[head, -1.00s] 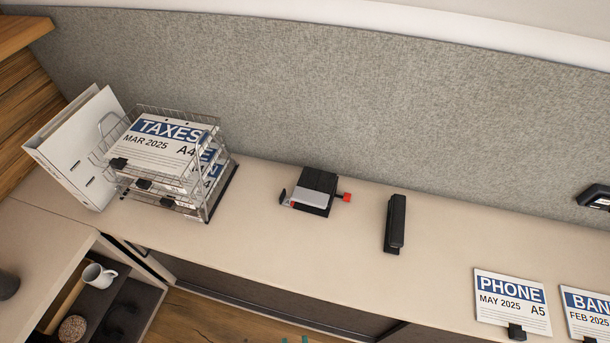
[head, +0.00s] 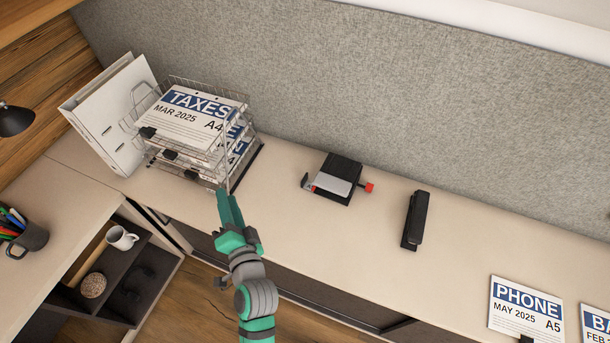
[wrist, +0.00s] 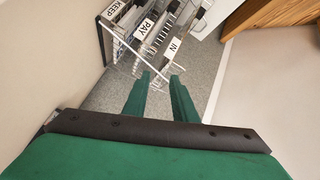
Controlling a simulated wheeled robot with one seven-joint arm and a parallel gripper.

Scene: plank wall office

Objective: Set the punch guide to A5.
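The hole punch (head: 338,180), black with a silver-grey plate, stands on the beige counter in the head view. A red knob (head: 369,188) sticks out on its right side, on what looks like the punch guide; its setting marks are too small to read. My gripper (head: 225,194) is to the left of the punch, in front of the wire tray rack, and apart from the punch. In the wrist view my gripper (wrist: 162,78) shows two green fingers with a gap between them, empty. The punch does not show in the wrist view.
A wire rack (head: 229,145) with several paper stacks stands at the left, beside a white binder (head: 110,122). A black stapler (head: 415,220) lies right of the punch. A PHONE A5 stack (head: 526,308) is at the lower right. Counter between rack and punch is clear.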

